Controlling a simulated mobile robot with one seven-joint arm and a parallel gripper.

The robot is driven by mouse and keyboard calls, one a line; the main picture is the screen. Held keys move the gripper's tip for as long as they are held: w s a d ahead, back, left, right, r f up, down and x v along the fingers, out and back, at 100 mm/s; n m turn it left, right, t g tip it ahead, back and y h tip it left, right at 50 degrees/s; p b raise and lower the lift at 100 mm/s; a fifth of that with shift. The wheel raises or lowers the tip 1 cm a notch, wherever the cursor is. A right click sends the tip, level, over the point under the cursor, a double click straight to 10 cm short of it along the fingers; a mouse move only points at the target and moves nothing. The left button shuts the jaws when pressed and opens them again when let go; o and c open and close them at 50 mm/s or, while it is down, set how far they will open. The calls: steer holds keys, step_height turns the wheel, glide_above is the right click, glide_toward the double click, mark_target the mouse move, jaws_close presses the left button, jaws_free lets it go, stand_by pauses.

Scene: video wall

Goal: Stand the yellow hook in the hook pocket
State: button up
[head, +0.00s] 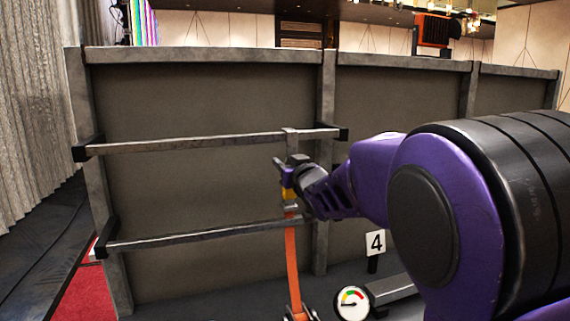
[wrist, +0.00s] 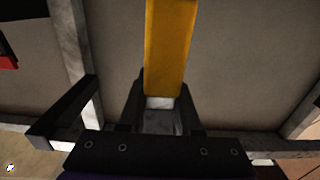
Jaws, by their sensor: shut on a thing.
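The yellow hook shows as a long yellow bar (wrist: 168,45) in the wrist view, running up from between my fingers to the top edge. My gripper (wrist: 162,98) is shut on its lower end. In the head view my gripper (head: 285,178) is in front of the wall panel, between the two rails. Only a small yellow patch (head: 288,193) of the hook shows there; my fingers hide the rest. I cannot make out the hook pocket in either view.
An upper rail (head: 200,144) and lower rail (head: 190,238) cross the panel. A grey piece (head: 291,140) sits at the upper rail above my gripper. A gauge (head: 352,303) and a "4" sign (head: 376,243) stand lower right.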

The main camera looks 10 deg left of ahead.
jaws_close()
steer(key=shift+r, duration=0.2)
steer(key=shift+r+p, duration=0.95)
steer(key=shift+r, duration=0.55)
steer(key=b+v, duration=0.3)
steer(key=v, duration=0.4)
steer(key=shift+s+d, duration=0.2)
stand_by(0.3)
